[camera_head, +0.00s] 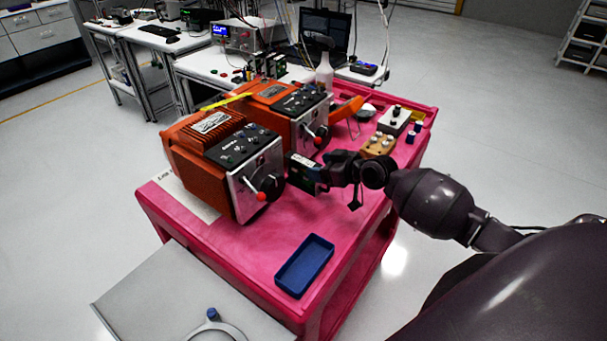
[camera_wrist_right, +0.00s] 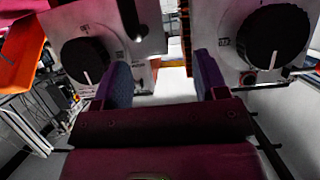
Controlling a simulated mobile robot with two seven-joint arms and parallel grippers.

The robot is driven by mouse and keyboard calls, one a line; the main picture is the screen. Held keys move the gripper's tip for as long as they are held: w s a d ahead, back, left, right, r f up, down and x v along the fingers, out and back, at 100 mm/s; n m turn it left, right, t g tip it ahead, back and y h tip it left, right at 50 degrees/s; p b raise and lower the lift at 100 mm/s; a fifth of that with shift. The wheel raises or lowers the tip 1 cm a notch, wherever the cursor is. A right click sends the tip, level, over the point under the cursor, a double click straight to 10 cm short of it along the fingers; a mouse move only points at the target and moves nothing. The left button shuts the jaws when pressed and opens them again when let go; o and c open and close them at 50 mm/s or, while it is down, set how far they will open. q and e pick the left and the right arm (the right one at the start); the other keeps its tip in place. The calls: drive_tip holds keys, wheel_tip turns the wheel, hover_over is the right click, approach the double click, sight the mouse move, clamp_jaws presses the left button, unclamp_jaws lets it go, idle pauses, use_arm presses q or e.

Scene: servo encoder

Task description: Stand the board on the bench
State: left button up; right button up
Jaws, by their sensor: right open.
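My right gripper (camera_head: 303,172) reaches in from the right over the pink cart, close to the front panels of two orange units. In the right wrist view the two blue-padded fingers (camera_wrist_right: 160,82) are apart, with no object clearly held between them. The fingers point at the gap between two grey panels with black knobs. I cannot clearly pick out the board; small green upright pieces (camera_head: 267,66) stand on the white bench (camera_head: 205,66) behind the cart, too small to identify. My left gripper is not in view.
The near orange unit (camera_head: 195,160) and the far orange unit (camera_head: 268,93) crowd the left of the pink cart (camera_head: 245,242). A blue tray (camera_head: 304,265) lies near the front. A tan knobbed box (camera_head: 378,145) and a white box (camera_head: 394,121) sit right. The cart's front middle is clear.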

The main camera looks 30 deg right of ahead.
sight(309, 163)
drive_tip(key=shift+d+x, duration=0.15)
drive_tip(key=shift+x, duration=1.25)
drive_tip(key=shift+d+x, duration=0.15)
drive_tip(key=shift+x, duration=1.25)
drive_tip(key=shift+w, duration=0.15)
drive_tip(key=shift+r, duration=0.1)
drive_tip(key=c, duration=1.2)
